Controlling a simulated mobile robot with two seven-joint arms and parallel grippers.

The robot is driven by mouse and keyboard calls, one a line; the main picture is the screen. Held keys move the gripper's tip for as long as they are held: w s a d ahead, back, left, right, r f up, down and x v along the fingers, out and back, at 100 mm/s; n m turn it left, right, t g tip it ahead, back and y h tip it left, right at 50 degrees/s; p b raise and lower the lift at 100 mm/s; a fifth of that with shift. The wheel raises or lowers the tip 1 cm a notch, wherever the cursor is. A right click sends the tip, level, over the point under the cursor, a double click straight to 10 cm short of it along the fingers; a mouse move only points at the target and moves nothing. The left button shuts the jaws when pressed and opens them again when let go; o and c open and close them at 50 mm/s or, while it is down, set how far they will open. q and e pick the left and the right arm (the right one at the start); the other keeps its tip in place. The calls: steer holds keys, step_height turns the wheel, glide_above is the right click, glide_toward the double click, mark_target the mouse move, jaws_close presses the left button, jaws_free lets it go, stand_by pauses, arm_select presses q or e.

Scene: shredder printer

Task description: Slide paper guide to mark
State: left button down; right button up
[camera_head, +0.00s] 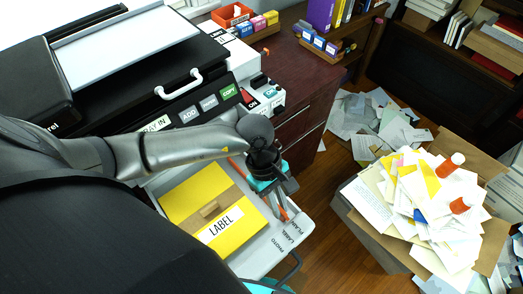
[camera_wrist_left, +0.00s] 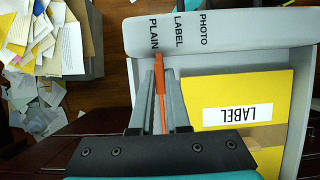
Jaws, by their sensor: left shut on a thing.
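The orange paper guide (camera_wrist_left: 160,75) stands in the grey paper tray (camera_wrist_left: 235,40). In the left wrist view its tip lines up about with the PLAIN mark (camera_wrist_left: 154,36). The LABEL mark (camera_wrist_left: 179,27) and PHOTO mark (camera_wrist_left: 203,30) lie to the right. My left gripper (camera_wrist_left: 161,95) has its two grey fingers on either side of the guide and is shut on it. A yellow pack with a LABEL sticker (camera_wrist_left: 244,113) lies in the tray, a small gap right of the guide. My right gripper is not in view.
The printer's front has ADD and COPY buttons (camera_head: 228,92) and a white lid handle (camera_head: 180,84) above the tray. Loose papers (camera_head: 370,120) lie on the wooden floor.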

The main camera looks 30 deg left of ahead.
arm_select(q)
steer(key=shift+s+a+p, duration=0.15)
steer(key=shift+s+a, duration=0.1)
steer(key=shift+s, duration=0.35)
steer(key=shift+s+a+p, duration=0.15)
steer(key=shift+s+a, duration=0.05)
steer(key=shift+s, duration=0.4)
steer(key=c, duration=0.6)
jaws_free()
steer(key=shift+r, duration=0.1)
steer(key=p+v, duration=0.3)
steer(key=v, duration=0.2)
steer(key=shift+w+a+r, duration=0.1)
steer(key=shift+a+r, duration=0.05)
steer(key=shift+r, duration=0.2)
